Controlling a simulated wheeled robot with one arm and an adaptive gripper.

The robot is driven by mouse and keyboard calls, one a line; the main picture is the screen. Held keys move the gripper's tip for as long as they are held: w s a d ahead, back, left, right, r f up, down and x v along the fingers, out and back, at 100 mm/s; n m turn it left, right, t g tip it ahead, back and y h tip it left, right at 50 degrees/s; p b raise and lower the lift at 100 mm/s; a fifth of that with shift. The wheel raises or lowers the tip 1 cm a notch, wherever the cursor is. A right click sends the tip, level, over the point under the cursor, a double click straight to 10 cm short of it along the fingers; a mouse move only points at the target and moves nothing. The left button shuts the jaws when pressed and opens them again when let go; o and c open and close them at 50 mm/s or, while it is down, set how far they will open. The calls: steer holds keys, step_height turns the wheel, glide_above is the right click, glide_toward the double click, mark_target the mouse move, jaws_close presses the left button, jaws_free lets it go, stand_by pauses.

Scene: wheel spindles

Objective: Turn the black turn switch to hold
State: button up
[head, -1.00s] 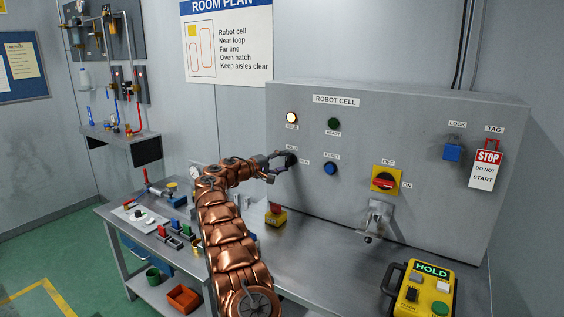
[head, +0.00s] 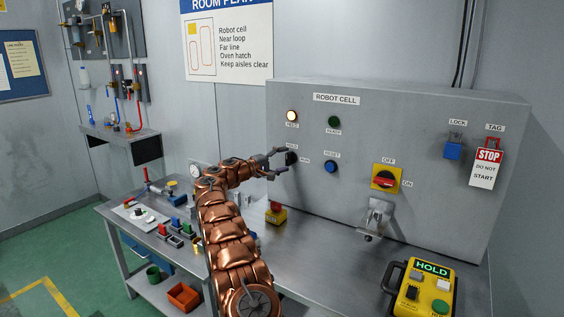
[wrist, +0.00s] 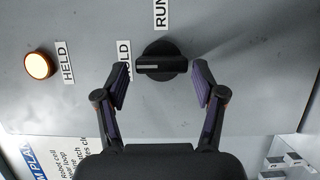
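The black turn switch (head: 291,158) is on the front of the grey ROBOT CELL panel (head: 350,125), between the HOLD and RUN labels. In the wrist view the switch (wrist: 161,64) has its bar lying crosswise, with the white mark on the left half, toward the HOLD label (wrist: 124,58). The RUN label (wrist: 160,13) is above it there. My gripper (wrist: 162,74) is open, one finger on each side of the bar, with a gap on both sides. It also shows in the head view (head: 280,163), close in front of the switch.
The amber HELD lamp (head: 292,116) is lit; the green lamp (head: 334,121) looks dark. A blue RESET button (head: 331,166) and a red-yellow OFF/ON switch (head: 386,179) are to the right. A yellow box (head: 430,290) showing HOLD stands on the bench.

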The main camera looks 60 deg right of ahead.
steer(key=shift+o, duration=0.4)
steer(key=shift+f, duration=0.1)
steer(key=shift+a, duration=0.1)
steer(key=shift+w+a, duration=0.25)
steer(key=shift+a, duration=0.2)
steer(key=v, duration=1)
steer(key=shift+a, duration=0.4)
steer(key=shift+w, duration=0.1)
steer(key=shift+a, duration=0.1)
steer(key=s+a+f+n+t+y, duration=0.1)
steer(key=s+a+f+y, duration=0.2)
steer(key=s+a, duration=1)
steer(key=s+a+f+n+t+y, duration=0.1)
steer(key=s+a+f+y, duration=0.3)
steer(key=a, duration=2)
steer(key=s+a+f+n+t+y, duration=0.1)
steer(key=s+a+f+y, duration=0.3)
steer(key=s+a+y, duration=0.6)
steer(key=s+a+t, duration=0.1)
steer(key=s+a, duration=0.7)
steer(key=s, duration=0.4)
steer(key=shift+s+a+f+n, duration=0.25)
steer(key=shift+s+a+n, duration=0.15)
